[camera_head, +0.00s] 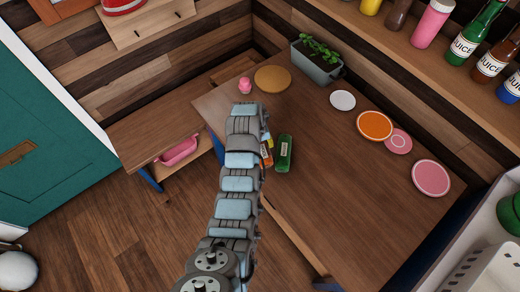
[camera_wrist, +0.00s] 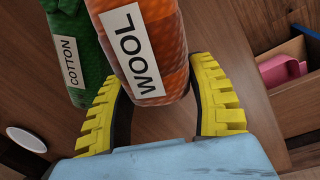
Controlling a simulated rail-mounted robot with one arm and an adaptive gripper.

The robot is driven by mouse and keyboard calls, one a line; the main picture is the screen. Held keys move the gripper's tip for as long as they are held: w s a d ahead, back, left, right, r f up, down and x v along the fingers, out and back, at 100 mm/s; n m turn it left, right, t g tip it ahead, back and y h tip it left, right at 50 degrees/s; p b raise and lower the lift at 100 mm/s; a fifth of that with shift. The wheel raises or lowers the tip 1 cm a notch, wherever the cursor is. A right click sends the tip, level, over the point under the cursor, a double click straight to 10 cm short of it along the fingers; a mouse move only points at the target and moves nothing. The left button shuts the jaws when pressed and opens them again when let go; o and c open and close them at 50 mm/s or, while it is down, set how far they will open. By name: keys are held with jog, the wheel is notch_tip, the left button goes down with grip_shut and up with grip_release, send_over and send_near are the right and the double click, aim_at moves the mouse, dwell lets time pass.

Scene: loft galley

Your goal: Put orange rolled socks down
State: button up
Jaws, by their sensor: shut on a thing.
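The orange rolled socks (camera_wrist: 145,45) with a "WOOL" label sit between the yellow fingers of my gripper (camera_wrist: 158,78), which is shut on them. In the head view, the orange rolled socks (camera_head: 266,158) show only in part beside my arm, over the wooden table (camera_head: 330,205). I cannot tell whether they touch the tabletop. A green roll (camera_head: 284,153) labelled "COTTON" lies just right of them on the table. It also shows left of the orange socks in the wrist view (camera_wrist: 75,50). My arm hides part of the table's left edge.
A round cork mat (camera_head: 272,79), a small pink item (camera_head: 245,85) and a grey planter (camera_head: 318,66) stand at the table's back. A white plate (camera_head: 342,100), orange plate (camera_head: 374,125) and pink plates (camera_head: 430,178) lie to the right. The front tabletop is clear. A pink bin (camera_head: 178,151) sits left.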

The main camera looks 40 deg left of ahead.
jog(key=shift+a+f, duration=0.15)
jog(key=shift+f, duration=1.6)
jog(key=o, duration=1.2)
jog(key=shift+f, duration=0.1)
jog(key=shift+c, duration=0.2)
jog(key=shift+w+r, duration=0.1)
jog(key=shift+r, duration=0.45)
jog(key=r, duration=0.3)
jog(key=s+r, duration=0.1)
jog(key=r, duration=0.3)
jog(key=r+p, duration=0.1)
jog(key=r, duration=0.3)
jog(key=shift+s+a, duration=0.2)
jog(key=shift+a, duration=0.15)
